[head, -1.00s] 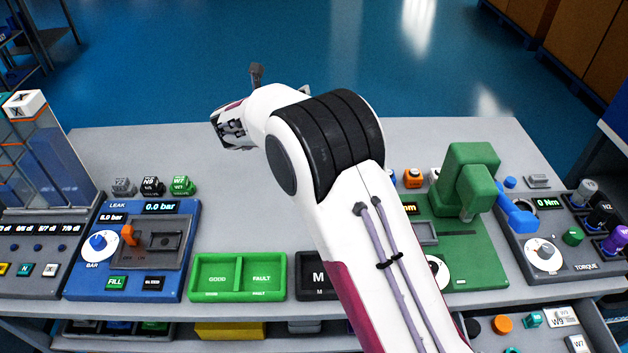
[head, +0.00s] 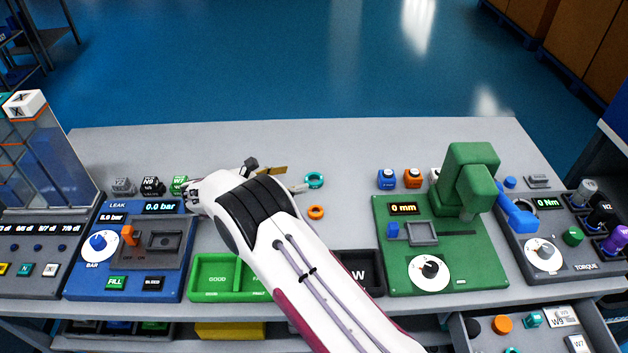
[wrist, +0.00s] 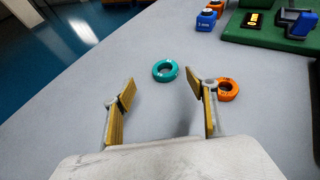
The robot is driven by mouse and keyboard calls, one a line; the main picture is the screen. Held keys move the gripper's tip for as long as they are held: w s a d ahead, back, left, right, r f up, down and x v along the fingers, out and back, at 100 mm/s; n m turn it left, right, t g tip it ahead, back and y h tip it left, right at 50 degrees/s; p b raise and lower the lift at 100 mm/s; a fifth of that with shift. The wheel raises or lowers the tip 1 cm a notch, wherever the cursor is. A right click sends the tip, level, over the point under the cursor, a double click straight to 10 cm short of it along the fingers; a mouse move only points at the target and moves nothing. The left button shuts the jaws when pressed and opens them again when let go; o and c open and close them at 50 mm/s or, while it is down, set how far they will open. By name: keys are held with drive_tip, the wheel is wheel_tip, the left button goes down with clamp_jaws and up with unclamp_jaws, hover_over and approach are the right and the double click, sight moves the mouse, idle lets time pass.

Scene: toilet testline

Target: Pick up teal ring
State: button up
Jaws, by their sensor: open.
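The teal ring (head: 314,180) lies flat on the grey table, right of my gripper in the head view. In the wrist view the teal ring (wrist: 165,71) lies ahead of my fingertips, in line with the gap between them. My gripper (wrist: 165,92) is open and empty, its two yellow-brown finger pads apart. In the head view my gripper (head: 284,178) is partly hidden by my own wrist, with one finger and a grey tip showing left of the ring.
An orange ring (head: 316,212) lies in front of the teal ring; in the wrist view it (wrist: 228,90) is just beside my right finger. The green press station (head: 455,240), blue block (head: 387,179) and green tray (head: 213,277) stand around. The table behind the ring is clear.

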sight(315, 178)
idle(0.3)
drive_tip(key=shift+x, duration=1.35)
drive_tip(key=shift+f, duration=0.1)
drive_tip(key=x, duration=0.4)
drive_tip(key=shift+s+d+f, duration=0.15)
drive_tip(key=shift+s+f, duration=0.05)
drive_tip(key=shift+s, duration=0.2)
drive_tip(key=shift+w+d+f, duration=0.15)
drive_tip(key=shift+w+d, duration=0.2)
drive_tip(key=shift+d, duration=0.05)
drive_tip(key=c, duration=1.1)
